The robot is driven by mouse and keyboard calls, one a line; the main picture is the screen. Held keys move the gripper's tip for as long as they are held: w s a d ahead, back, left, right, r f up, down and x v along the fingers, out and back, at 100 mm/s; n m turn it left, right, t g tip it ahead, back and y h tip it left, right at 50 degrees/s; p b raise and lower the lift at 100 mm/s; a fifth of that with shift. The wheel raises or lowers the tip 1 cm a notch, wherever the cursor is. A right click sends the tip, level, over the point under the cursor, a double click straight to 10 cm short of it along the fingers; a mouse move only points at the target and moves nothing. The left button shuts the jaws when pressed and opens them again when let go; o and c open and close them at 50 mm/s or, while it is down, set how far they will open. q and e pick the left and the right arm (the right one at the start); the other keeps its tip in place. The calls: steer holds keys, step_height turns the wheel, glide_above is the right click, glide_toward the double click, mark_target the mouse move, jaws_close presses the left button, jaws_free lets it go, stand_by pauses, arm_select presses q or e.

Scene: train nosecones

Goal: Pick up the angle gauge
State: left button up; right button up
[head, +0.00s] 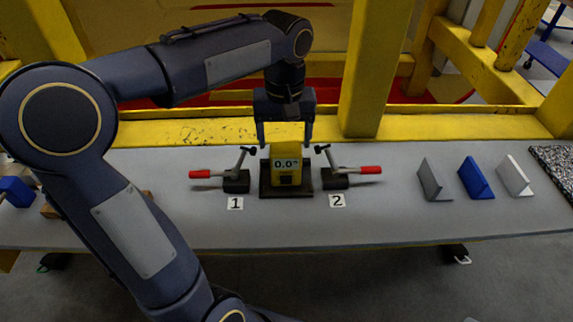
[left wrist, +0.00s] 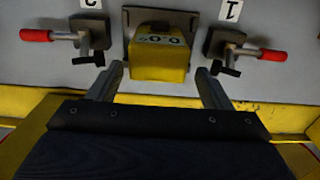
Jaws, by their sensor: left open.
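The angle gauge (head: 286,165) is a yellow block with a display reading 0.0°. It stands on a dark base plate (head: 271,190) in the middle of the bench. It also shows upside down at the top middle of the left wrist view (left wrist: 160,58). My left gripper (head: 285,138) points down at the gauge from behind and above, its fingers apart to either side of it. In the left wrist view its two fingers (left wrist: 160,85) are open with nothing between them, and the gauge lies just beyond the fingertips. My right gripper is not in view.
Red-handled toggle clamps labelled 1 (head: 236,182) and 2 (head: 336,179) flank the gauge closely. Grey (head: 433,182), blue (head: 475,178) and white (head: 514,176) angled pieces stand at the right. A blue block (head: 17,191) lies at far left. Yellow frame posts (head: 374,70) rise behind the bench.

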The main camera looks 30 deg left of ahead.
mark_target(286, 148)
arm_select(q)
steer(key=f, duration=0.6)
steer(key=shift+d, duration=0.2)
steer(key=c, duration=0.9)
